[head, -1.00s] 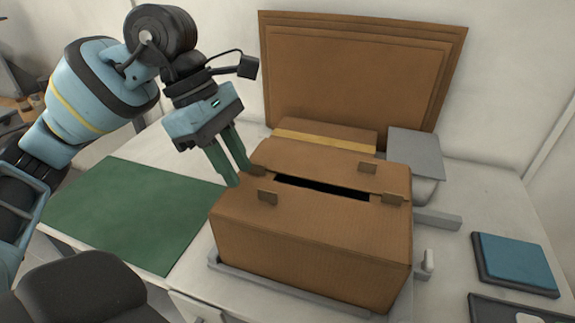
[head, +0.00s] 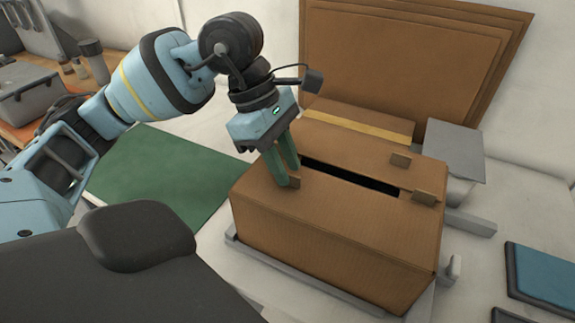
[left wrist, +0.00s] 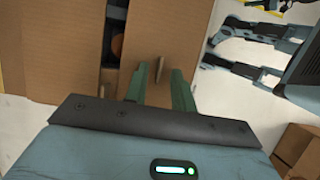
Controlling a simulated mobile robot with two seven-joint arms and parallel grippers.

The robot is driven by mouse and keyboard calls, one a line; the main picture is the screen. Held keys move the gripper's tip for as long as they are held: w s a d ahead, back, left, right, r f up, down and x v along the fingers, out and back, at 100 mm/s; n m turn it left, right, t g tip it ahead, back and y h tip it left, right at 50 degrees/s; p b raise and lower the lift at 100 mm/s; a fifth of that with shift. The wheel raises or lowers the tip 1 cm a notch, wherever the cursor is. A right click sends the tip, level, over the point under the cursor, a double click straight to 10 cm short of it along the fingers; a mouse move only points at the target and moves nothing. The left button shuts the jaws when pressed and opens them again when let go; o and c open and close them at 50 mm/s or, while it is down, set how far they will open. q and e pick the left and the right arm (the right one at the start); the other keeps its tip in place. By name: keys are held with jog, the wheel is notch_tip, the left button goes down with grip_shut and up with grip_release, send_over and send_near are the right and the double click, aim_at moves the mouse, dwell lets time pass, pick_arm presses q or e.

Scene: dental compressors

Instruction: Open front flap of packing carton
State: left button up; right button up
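The brown packing carton (head: 330,245) stands on the table with its top flaps lying nearly flat and a dark slot between front and rear. Its front flap (head: 345,204) is down; a small upright tab (head: 295,183) stands on it near the left end. My left gripper (head: 289,182) points down at this tab, fingers apart. In the left wrist view the tab (left wrist: 159,68) shows between the open fingertips (left wrist: 160,82), with gaps visible on both sides. Contact cannot be told. My right gripper is not seen.
Grey rails (head: 300,277) run along the carton's base. A green mat (head: 160,182) lies free at left. Large flat cardboard sheets (head: 410,55) lean behind, a grey box (head: 455,150) stands at back right, and a blue pad (head: 545,272) lies at right.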

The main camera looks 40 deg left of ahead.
pick_arm(q)
jog(key=shift+d+f, duration=0.2)
jog(key=shift+f, duration=0.4)
grip_shut()
dwell(1.1)
